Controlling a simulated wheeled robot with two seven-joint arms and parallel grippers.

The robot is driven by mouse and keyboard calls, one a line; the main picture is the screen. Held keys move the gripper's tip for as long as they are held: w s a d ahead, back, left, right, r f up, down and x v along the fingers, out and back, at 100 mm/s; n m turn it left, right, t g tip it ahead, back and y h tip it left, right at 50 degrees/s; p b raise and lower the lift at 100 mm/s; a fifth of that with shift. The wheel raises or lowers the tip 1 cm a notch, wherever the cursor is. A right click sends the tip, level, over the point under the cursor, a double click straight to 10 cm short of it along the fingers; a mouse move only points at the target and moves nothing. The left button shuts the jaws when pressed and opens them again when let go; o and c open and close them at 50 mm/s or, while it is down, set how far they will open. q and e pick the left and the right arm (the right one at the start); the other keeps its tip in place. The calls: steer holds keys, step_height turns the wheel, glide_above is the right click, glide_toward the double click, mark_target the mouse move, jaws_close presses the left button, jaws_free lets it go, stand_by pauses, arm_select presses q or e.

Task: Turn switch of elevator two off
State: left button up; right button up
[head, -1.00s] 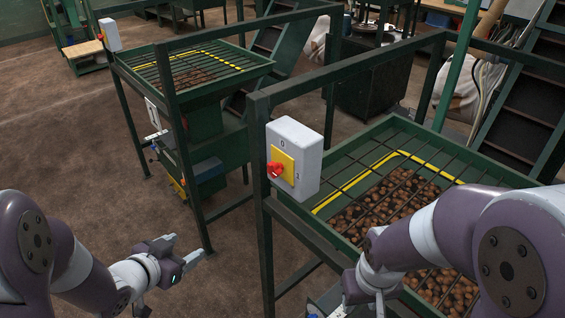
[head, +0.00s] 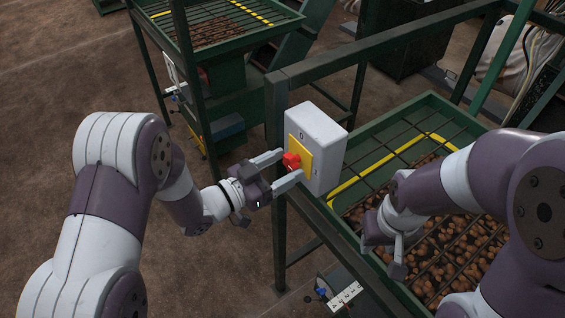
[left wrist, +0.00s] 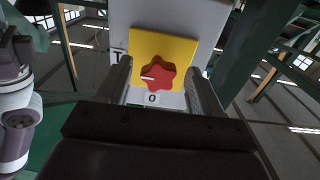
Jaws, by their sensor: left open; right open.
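A white switch box (head: 318,140) with a yellow plate (head: 303,158) and a red knob (head: 290,160) is mounted on the green frame beside the near hopper. In the left wrist view the red star-shaped knob (left wrist: 162,77) has a white mark on its left side, towards the side with a figure like a 1. The 0 is below the knob there. My left gripper (head: 289,167) is open, with its fingers on either side of the knob; I cannot tell whether they touch it. My right gripper (head: 397,262) is open and empty over the near hopper.
The near hopper (head: 345,190) has a bar grid over brown round produce. Green frame posts (head: 277,210) and a top rail (head: 390,45) stand close to my left gripper. A second hopper (head: 155,15) stands further back. Brown floor (head: 60,110) is open at the left.

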arm_select(q)
steer(key=shift+s, duration=0.2)
steer(key=shift+w+a, duration=0.1)
steer(key=shift+w, duration=0.1)
steer(key=c, duration=1.1)
steer(key=shift+o, duration=0.2)
